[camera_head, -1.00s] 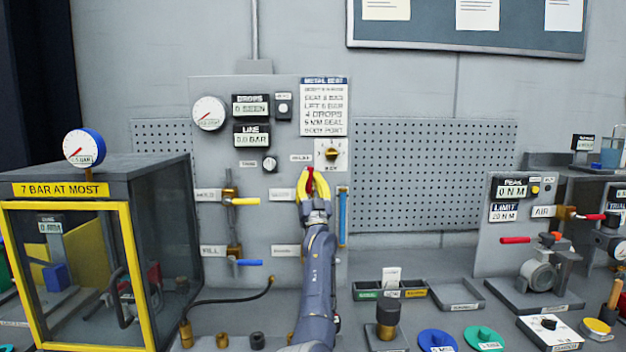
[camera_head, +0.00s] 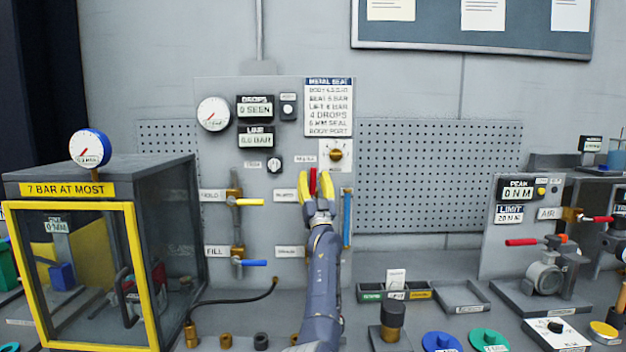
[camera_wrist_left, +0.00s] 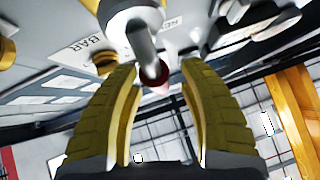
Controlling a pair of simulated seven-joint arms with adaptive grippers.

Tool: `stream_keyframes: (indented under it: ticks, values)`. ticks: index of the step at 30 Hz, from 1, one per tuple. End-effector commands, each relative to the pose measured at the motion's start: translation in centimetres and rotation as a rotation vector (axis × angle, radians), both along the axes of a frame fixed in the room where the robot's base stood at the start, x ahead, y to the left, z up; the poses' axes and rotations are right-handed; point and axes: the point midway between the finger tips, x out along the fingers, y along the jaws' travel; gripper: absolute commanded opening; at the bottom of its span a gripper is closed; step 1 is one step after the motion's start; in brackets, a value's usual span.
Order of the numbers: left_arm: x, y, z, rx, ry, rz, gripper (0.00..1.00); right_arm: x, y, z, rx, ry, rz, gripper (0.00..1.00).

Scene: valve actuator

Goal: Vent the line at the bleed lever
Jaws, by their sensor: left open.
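The bleed lever shows as a red handle (camera_head: 313,182) on the grey panel, below the brass selector knob. My left gripper (camera_head: 315,178) is open in front of the panel, its yellow fingers pointing up at either side of the red handle. In the left wrist view a grey metal stem (camera_wrist_left: 146,48) with a dark red end (camera_wrist_left: 155,75) reaches down between the open fingers. The fingers stand apart from it there. The line display (camera_head: 256,138) reads about 0.0 BAR, and the drops display (camera_head: 255,107) reads 0 SEEN. My right gripper is out of view.
The brass selector knob (camera_head: 336,154) is close above my fingers. A yellow lever (camera_head: 248,202) and a blue lever (camera_head: 254,263) are to the left. A blue vertical tube (camera_head: 347,218) is close to the right. A yellow-framed test box (camera_head: 137,275) stands at the left.

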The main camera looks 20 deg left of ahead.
Motion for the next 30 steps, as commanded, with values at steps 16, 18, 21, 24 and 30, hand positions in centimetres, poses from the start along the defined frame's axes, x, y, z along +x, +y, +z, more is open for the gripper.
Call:
stream_keyframes:
  ticks: [16,18,21,24,30]
  values:
    - [-2.9,-2.3,-4.0,-0.001,0.002,-0.001,0.41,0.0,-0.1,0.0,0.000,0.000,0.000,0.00]
    - [-3.6,-2.8,-4.9,-0.001,0.002,-0.001,0.41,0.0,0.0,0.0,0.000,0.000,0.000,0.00]
    - [-4.5,-3.5,-6.0,0.000,0.001,-0.001,0.41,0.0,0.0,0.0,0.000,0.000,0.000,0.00]
    - [-5.3,-4.1,-6.9,0.000,0.001,-0.001,0.41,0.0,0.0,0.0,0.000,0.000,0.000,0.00]
    - [-6.3,-4.8,-8.2,0.000,0.000,0.000,0.41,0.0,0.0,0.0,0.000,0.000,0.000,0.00]
